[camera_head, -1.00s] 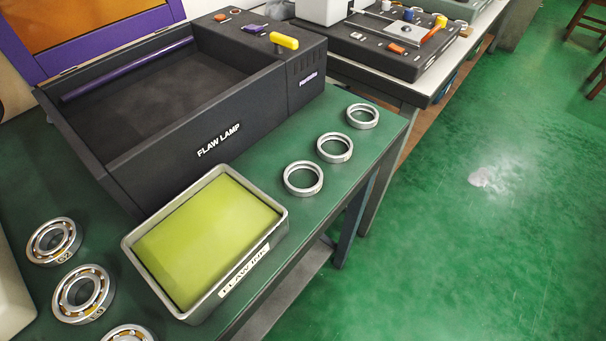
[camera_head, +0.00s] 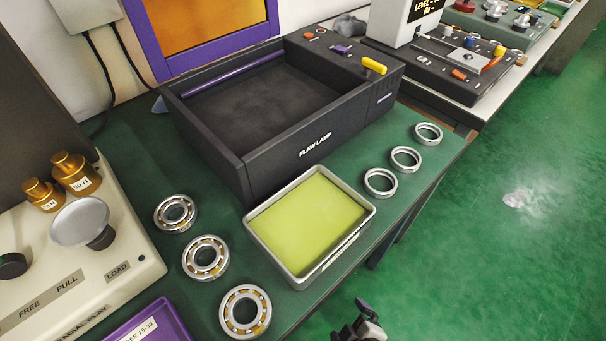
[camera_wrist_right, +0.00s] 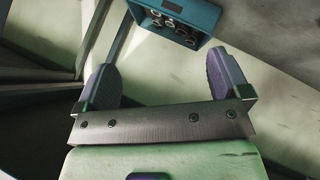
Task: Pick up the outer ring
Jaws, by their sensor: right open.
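Three plain silver rings stand in a row on the green bench at the right of the flaw lamp in the head view: a near ring (camera_head: 380,195), a middle ring (camera_head: 406,171) and a far ring (camera_head: 428,143). Any of them may be the outer ring; I cannot tell which. My right gripper (camera_head: 362,318) shows at the bottom edge, off the bench's front side, apart from the rings. In the right wrist view its two fingers (camera_wrist_right: 165,78) are spread with nothing between them. My left gripper is out of view.
A metal tray (camera_head: 268,266) with a yellow-green surface sits between the plain rings and three assembled bearings (camera_head: 190,267). The black flaw lamp box (camera_head: 290,160) stands behind. A beige load tester (camera_head: 135,268) and purple tray (camera_head: 175,318) are at left.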

